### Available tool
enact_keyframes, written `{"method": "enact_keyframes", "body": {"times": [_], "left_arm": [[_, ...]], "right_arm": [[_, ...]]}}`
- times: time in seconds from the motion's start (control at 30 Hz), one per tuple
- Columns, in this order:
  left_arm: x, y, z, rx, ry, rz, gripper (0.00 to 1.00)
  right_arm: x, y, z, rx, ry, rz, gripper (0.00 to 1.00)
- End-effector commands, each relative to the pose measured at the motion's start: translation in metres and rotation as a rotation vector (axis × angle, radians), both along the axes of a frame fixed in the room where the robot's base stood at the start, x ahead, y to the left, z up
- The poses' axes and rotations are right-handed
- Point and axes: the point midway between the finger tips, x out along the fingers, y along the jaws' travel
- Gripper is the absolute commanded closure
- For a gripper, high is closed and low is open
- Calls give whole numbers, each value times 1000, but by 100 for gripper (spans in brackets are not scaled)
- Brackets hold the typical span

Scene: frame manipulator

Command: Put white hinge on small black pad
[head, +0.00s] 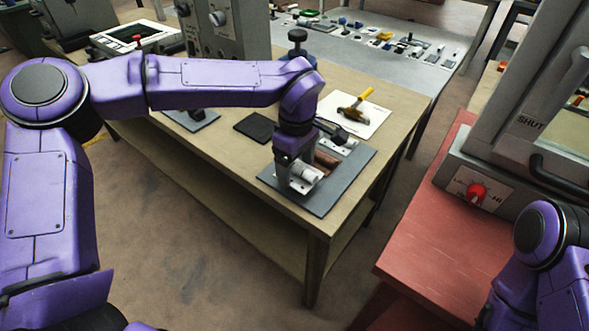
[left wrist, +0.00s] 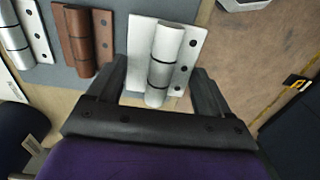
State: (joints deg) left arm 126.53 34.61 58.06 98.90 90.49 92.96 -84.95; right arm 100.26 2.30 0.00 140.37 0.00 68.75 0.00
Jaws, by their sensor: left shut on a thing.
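The white hinge (head: 306,174) is at the front left part of a grey mat, and it also shows in the left wrist view (left wrist: 160,48) with its barrel and screw holes. My left gripper (head: 297,180) points down and is shut on the white hinge, with one finger on each side in the left wrist view (left wrist: 161,84). I cannot tell whether the hinge touches the mat. The small black pad (head: 255,127) lies flat and bare on the table, left of and behind the mat. My right gripper is out of view.
On the grey mat (head: 322,206), a brown hinge (left wrist: 77,38) and a silver hinge (left wrist: 17,38) lie beside the white one. A white sheet with a yellow-handled tool (head: 355,107) lies behind. A dark knobbed object (head: 297,42) stands at the table's back. A red bench (head: 425,235) is at right.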

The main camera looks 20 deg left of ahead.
Motion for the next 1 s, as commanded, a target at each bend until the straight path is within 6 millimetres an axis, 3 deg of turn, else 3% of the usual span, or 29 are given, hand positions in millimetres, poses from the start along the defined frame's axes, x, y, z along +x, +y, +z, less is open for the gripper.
{"method": "enact_keyframes", "body": {"times": [0.13,0.2,0.3,0.7,0.73,0.77,0.8,1.0], "left_arm": [[13,3,-16,1,2,0,57],[11,3,-25,1,5,-1,57],[11,3,-37,-1,0,0,57],[11,3,-45,-1,0,0,57],[11,3,-45,-1,0,0,14],[11,3,-45,-1,-1,0,4],[11,3,-45,-1,-1,0,0],[11,3,-45,0,-1,0,0]], "right_arm": [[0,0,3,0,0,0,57],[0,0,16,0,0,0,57],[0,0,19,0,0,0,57],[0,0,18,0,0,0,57],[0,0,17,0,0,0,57],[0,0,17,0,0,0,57],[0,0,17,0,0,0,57],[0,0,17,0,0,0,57]]}}
